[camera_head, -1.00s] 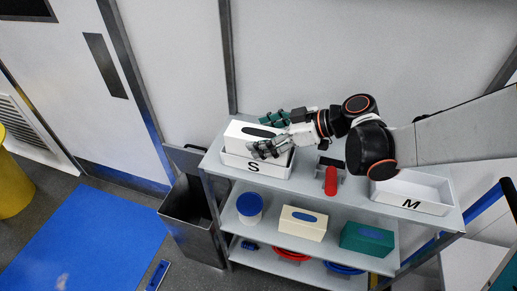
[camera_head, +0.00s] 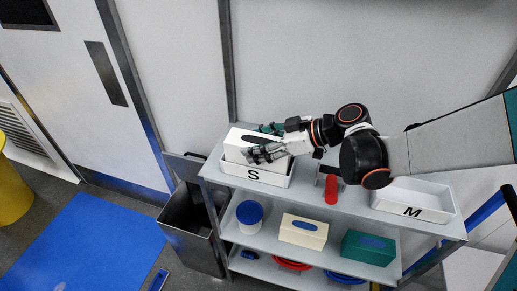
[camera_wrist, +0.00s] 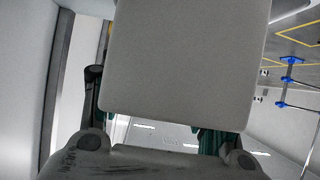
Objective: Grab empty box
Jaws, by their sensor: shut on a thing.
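In the wrist view the box (camera_wrist: 185,65) fills the middle as a plain grey-looking face between the fingers. The inside of the box is hidden.
A white tray marked M (camera_head: 410,197) stands at the right end of the top. A red object (camera_head: 331,188) stands between the trays. A cream box (camera_head: 303,230) and a teal box (camera_head: 370,247) sit on the shelf below. A dark open bin (camera_head: 190,215) stands at left.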

